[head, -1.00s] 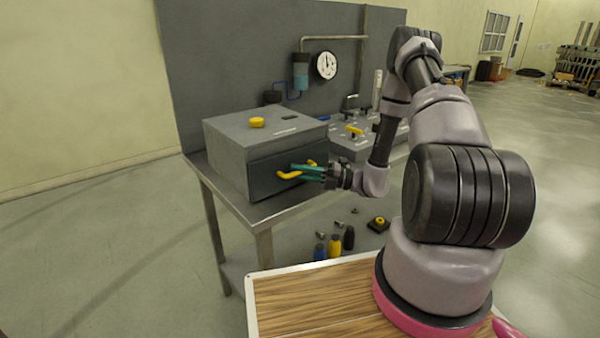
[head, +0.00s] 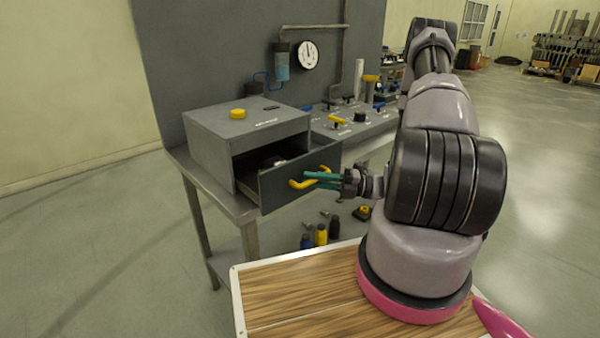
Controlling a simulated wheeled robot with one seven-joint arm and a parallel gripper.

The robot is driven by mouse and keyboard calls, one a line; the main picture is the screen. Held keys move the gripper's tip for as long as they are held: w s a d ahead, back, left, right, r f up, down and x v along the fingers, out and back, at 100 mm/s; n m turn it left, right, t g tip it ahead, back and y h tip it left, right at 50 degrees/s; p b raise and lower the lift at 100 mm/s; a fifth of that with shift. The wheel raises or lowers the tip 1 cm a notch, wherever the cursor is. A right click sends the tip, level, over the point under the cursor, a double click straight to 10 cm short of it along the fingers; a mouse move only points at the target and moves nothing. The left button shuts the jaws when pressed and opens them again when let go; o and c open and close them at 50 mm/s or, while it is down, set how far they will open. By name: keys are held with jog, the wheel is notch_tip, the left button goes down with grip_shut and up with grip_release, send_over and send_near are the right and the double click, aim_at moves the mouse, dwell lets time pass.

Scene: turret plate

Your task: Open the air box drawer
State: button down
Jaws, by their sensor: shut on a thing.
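The grey air box (head: 215,135) stands on the left part of the metal bench and has a yellow knob (head: 238,114) on top. Its drawer (head: 275,187) is pulled partly out towards me, and its dark inside shows behind the front panel with some dark item in it. The yellow handle (head: 297,184) is on the drawer front. My gripper (head: 313,179), with teal fingers, is shut on the handle from the right. The fingers cover part of the handle.
The metal bench (head: 232,204) has a lower shelf with small bottles (head: 321,235). A valve panel (head: 350,122) with coloured levers is right of the box. A gauge (head: 308,55) hangs on the back panel. Floor at left is clear.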

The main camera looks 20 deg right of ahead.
jog(key=shift+s+d, duration=0.4)
jog(key=shift+s, duration=0.35)
jog(key=shift+s+d, duration=0.35)
jog(key=shift+s, duration=0.4)
jog(key=c, duration=0.8)
grip_release()
jog(key=v, duration=1)
jog(key=shift+s+d, duration=0.15)
jog(key=shift+d, duration=0.2)
